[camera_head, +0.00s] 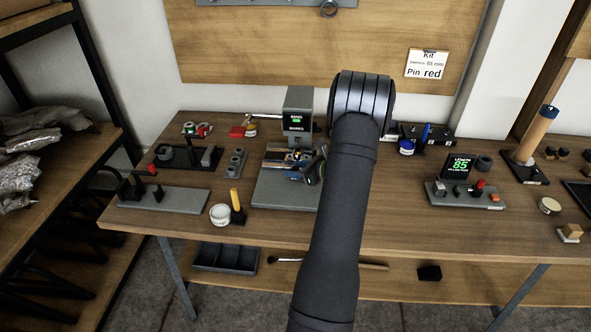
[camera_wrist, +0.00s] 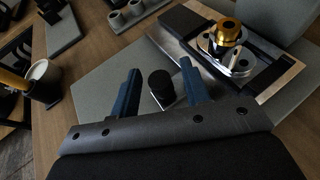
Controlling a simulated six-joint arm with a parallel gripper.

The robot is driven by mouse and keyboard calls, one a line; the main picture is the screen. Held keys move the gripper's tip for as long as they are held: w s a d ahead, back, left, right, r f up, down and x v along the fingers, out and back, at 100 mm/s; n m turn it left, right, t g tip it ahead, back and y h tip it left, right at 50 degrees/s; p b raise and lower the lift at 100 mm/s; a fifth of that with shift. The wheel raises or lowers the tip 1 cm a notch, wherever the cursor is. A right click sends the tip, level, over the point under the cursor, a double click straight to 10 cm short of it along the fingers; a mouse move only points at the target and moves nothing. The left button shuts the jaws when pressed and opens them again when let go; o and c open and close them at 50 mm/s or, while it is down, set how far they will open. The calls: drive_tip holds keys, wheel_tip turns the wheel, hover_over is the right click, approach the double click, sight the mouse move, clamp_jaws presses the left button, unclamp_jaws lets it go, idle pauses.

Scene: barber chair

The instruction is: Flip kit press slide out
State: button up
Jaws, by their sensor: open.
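The kit press (camera_head: 299,110) is a grey column with a small lit green display, standing on a grey base plate (camera_head: 268,196). A black round knob (camera_wrist: 161,84) on a small metal tab sticks out in front of the slide. My gripper (camera_wrist: 160,68) is open, its two blue fingers on either side of the knob, with visible gaps. In the head view my arm partly covers the press.
A white cup (camera_head: 220,214) and a yellow-handled tool (camera_head: 237,203) stand left of the base plate. Small fixtures, including a grey block (camera_head: 165,199), fill the left. A display reading 85 (camera_head: 458,167) stands right. Bare tabletop (camera_head: 405,205) lies right of my arm.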

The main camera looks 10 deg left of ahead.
drive_tip(key=shift+a, duration=0.2)
clamp_jaws()
drive_tip(key=s, duration=1.2)
drive_tip(key=shift+s+f, duration=0.15)
drive_tip(key=shift+s, duration=0.05)
unclamp_jaws()
drive_tip(key=shift+s, duration=0.1)
